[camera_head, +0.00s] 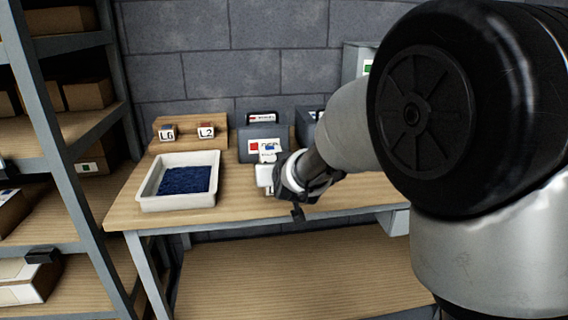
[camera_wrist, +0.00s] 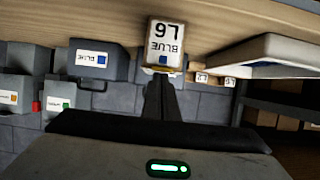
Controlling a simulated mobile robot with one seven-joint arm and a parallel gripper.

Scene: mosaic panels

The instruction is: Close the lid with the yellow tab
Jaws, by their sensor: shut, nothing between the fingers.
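I cannot make out a lid with a yellow tab in either view. A pale block marked "BLUE L6" (camera_wrist: 165,42) stands just beyond my fingertips in the wrist view; contact cannot be told. My gripper (camera_wrist: 162,80) is shut and empty. In the head view my gripper (camera_head: 297,208) is low over the workbench's front, its fingers partly hidden by my wrist. A grey bin with a red-square label (camera_head: 258,138) stands behind it. A grey bin with a blue-square label (camera_wrist: 98,62) shows in the wrist view, apart from my fingers.
A white tray with dark blue contents (camera_head: 152,193) sits left on the wooden workbench (camera_head: 128,212). Behind it is a wooden rack (camera_head: 190,143) with L6 and L2 cards. Shelving (camera_head: 62,140) stands at the left. My arm hides the bench's right side.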

